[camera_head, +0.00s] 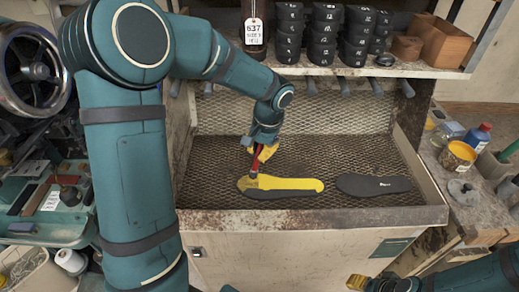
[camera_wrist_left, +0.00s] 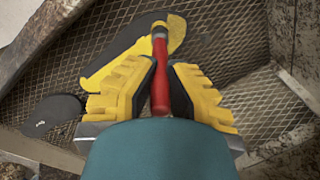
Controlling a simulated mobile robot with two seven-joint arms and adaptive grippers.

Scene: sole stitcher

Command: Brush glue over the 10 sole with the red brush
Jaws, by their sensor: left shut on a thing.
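A dark sole with a broad yellow layer over most of its top (camera_head: 290,184) lies on the mesh bench; it also shows in the left wrist view (camera_wrist_left: 118,57). A bare dark rim shows along its edge. A plain dark sole (camera_head: 372,185) lies to its right, its marking too small to read; part of it shows in the left wrist view (camera_wrist_left: 54,113). My left gripper (camera_head: 259,157) is shut on the red brush (camera_wrist_left: 159,75), handle between the yellow fingers. The brush head is at the left end of the yellow-layered sole. My right gripper (camera_head: 367,284) is at the bottom edge, its fingers unclear.
The mesh bench (camera_head: 330,125) has a raised metal front lip (camera_head: 310,219). A shelf above holds stacked dark blocks (camera_head: 325,30) and a wooden box (camera_head: 444,43). A side table on the right holds a jar (camera_head: 457,157) and a blue bottle (camera_head: 478,136). A handwheel (camera_head: 33,70) stands left.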

